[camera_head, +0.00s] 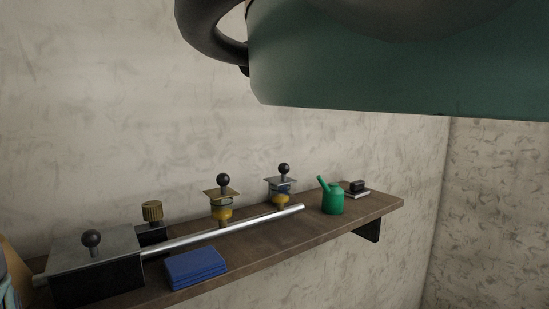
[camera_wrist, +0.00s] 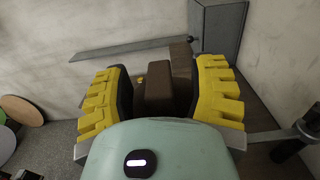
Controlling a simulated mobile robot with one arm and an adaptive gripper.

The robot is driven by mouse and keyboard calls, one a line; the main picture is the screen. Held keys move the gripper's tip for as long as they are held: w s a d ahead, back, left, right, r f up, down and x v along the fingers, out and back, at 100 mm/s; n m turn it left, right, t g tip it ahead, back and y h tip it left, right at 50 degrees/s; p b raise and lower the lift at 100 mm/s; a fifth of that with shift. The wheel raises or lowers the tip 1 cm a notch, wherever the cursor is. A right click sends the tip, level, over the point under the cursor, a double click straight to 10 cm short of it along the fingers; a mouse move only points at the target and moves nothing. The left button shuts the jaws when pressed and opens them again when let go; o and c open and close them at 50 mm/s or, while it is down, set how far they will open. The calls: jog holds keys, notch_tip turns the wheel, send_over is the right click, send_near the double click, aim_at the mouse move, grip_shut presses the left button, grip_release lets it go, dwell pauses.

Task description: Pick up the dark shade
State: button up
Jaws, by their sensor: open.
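My gripper (camera_wrist: 155,85) shows in the wrist view, with yellow ridged fingers on either side and my teal palm below. The fingers are apart. Two brown blocky shapes, a nearer one (camera_wrist: 159,88) and a taller one (camera_wrist: 181,72), appear between them; I cannot tell whether they touch the fingers or what they are. I cannot pick out a dark shade for certain in either view. In the head view my fingers do not show.
In the head view a brown wall shelf (camera_head: 285,238) holds a black box (camera_head: 98,280), a silver rod (camera_head: 240,226), a blue block (camera_head: 196,268), a green watering can (camera_head: 332,200) and several knobbed items. In the wrist view a grey ledge (camera_wrist: 130,45) runs along the wall.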

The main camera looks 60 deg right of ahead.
grip_shut()
dwell(0.4)
